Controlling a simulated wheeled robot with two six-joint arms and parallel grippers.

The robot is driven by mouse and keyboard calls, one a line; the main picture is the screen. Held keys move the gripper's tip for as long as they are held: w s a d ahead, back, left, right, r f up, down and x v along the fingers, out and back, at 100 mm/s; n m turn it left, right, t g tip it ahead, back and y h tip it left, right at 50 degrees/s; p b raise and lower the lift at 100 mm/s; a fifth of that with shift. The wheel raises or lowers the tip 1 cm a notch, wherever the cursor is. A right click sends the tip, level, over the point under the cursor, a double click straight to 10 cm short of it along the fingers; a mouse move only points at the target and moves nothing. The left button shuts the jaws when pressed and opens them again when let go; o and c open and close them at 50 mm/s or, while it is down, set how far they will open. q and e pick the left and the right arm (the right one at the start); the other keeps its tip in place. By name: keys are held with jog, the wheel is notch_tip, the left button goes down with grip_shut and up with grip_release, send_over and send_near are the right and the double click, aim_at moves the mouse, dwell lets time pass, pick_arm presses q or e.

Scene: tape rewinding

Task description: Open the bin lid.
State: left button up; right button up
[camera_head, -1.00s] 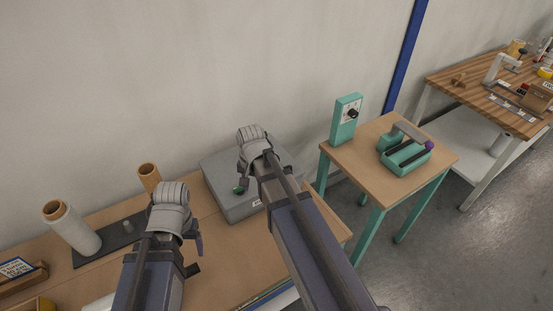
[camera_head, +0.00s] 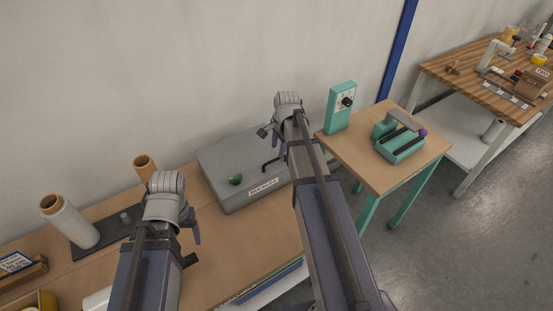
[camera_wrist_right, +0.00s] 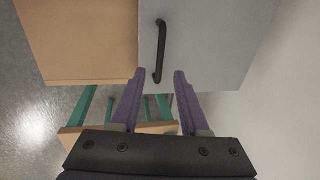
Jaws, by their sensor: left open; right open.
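The bin (camera_head: 230,165) is a grey box with a flat closed lid on the wooden bench. My right gripper (camera_head: 272,143) is open and empty above the right end of the bin. In the right wrist view the handle (camera_wrist_right: 161,48) lies on the grey lid, its near end between the two purple fingertips (camera_wrist_right: 158,76); contact cannot be told. My left gripper (camera_head: 194,247) is open over the bench, left of the bin.
A small table (camera_head: 385,165) with a teal control box (camera_head: 341,108) and a teal device (camera_head: 400,140) stands right of the bin. Rolls (camera_head: 72,222) stand on the bench at left. The wall is close behind the bin.

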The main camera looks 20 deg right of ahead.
aim_at(276, 159)
pick_arm(q)
notch_tip(276, 159, down, 6)
jog(key=b, duration=0.4)
jog(key=shift+r+b, duration=0.2)
jog(key=shift+b, duration=0.2)
pick_arm(e)
jog(key=f, duration=0.2)
jog(key=w+f, duration=0.1)
jog(key=f, duration=0.2)
jog(key=shift+f, duration=0.3)
pick_arm(q)
jog(key=shift+r, duration=0.1)
pick_arm(e)
jog(key=shift+r, duration=0.1)
grip_shut()
